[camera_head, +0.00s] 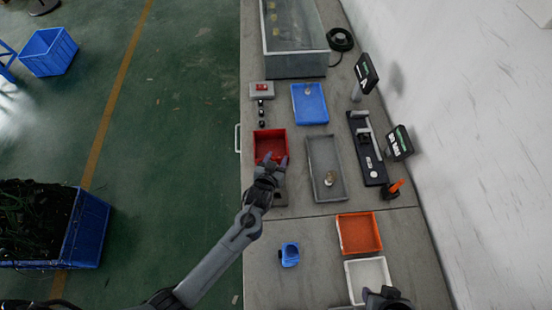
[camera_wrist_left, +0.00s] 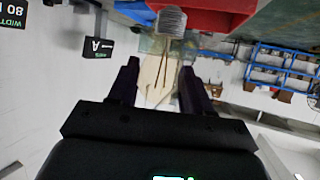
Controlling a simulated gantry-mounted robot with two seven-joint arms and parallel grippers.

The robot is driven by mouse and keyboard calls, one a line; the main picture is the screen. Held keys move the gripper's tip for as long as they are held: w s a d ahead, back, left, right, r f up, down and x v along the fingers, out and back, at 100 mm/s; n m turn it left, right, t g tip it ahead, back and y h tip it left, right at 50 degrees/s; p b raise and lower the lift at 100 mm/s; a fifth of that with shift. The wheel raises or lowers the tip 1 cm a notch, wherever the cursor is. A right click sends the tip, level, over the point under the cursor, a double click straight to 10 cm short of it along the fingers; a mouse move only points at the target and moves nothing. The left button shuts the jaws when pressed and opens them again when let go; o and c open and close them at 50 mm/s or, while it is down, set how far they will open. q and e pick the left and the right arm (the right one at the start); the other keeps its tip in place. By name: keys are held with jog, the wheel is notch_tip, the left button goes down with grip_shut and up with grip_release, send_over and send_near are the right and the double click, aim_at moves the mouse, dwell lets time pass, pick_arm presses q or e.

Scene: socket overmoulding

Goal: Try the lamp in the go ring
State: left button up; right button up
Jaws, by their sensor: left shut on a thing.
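My left gripper (camera_head: 270,166) is over the red tray (camera_head: 270,133), at its near edge. In the left wrist view its fingers (camera_wrist_left: 160,88) are shut on a lamp (camera_wrist_left: 155,72), a pale, see-through body with a grey ribbed screw cap (camera_wrist_left: 171,22) pointing away from the palm. The red tray shows beyond the cap. A small grey block (camera_head: 280,199) with a dark spot lies just below the gripper, partly hidden by the arm. I cannot tell which piece is the go ring. My right gripper (camera_head: 384,299) is at the bottom edge, dark and cut off.
A grey tray (camera_head: 313,150) holding a lamp-like piece, a blue tray (camera_head: 322,117) and a black fixture (camera_head: 368,160) stand to the right. Small black pieces (camera_head: 261,113) lie below a red-switch box (camera_head: 262,90). Orange (camera_head: 358,233) and white (camera_head: 367,277) trays and a blue bin (camera_head: 290,254) are nearer.

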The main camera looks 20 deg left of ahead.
pick_arm(q)
jog(key=shift+f+b, duration=1.55)
jog(key=shift+f, duration=1.2)
jog(key=shift+p, duration=0.6)
jog(key=shift+f+b, duration=0.4)
jog(key=shift+f, duration=0.2)
jog(key=shift+f+b, duration=0.5)
jog(key=shift+f, duration=0.3)
dwell(0.8)
jog(key=shift+r, duration=0.15)
jog(key=shift+r+p, duration=1)
jog(key=shift+p, duration=0.15)
jog(key=shift+r, duration=0.3)
jog(key=shift+p, duration=0.35)
